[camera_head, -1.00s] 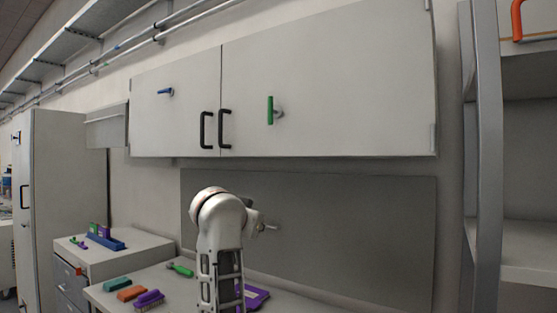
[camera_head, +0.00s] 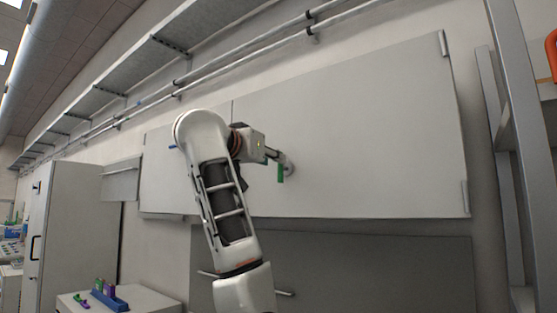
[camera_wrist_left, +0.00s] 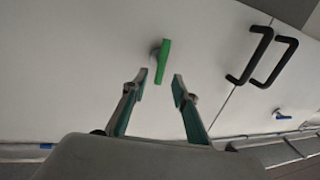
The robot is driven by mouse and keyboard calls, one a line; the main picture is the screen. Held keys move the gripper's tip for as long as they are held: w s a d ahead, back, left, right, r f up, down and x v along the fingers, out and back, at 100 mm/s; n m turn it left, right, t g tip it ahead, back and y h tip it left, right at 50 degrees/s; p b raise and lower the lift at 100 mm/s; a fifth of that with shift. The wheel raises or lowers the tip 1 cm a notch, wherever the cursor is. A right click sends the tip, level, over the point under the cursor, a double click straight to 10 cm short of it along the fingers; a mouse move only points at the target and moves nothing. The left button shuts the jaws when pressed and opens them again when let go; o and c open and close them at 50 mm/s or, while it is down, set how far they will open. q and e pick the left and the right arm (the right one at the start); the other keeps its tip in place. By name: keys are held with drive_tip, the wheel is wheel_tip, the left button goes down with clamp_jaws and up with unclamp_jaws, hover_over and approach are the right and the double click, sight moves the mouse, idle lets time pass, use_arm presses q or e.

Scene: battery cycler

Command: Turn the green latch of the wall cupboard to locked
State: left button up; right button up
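The green latch (camera_head: 280,173) is on the right door of the white wall cupboard (camera_head: 370,130). It stands upright in the head view, and its upper part is close to my gripper. In the left wrist view the green latch (camera_wrist_left: 163,61) lies just beyond the fingertips, roughly lengthwise between them. My left gripper (camera_wrist_left: 160,84) is open with nothing between its fingers. In the head view my left gripper (camera_head: 274,154) is at the latch's mount; contact cannot be told there. My right gripper is not in view.
Two black door handles (camera_wrist_left: 262,56) show in the left wrist view; my arm hides them in the head view. A blue latch (camera_wrist_left: 282,116) is on the other door. A grey upright shelf frame (camera_head: 515,120) stands at the right.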

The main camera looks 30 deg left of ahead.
use_arm(q)
drive_tip(key=w, duration=0.1)
drive_tip(key=w+p, duration=0.1)
drive_tip(key=w, duration=0.2)
drive_tip(key=shift+w+a, duration=0.3)
drive_tip(key=shift+w, duration=0.1)
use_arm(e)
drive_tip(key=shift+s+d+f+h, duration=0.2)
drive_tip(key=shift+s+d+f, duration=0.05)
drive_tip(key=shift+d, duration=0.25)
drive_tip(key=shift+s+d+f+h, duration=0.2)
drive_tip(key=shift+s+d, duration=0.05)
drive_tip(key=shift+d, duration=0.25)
use_arm(q)
clamp_jaws()
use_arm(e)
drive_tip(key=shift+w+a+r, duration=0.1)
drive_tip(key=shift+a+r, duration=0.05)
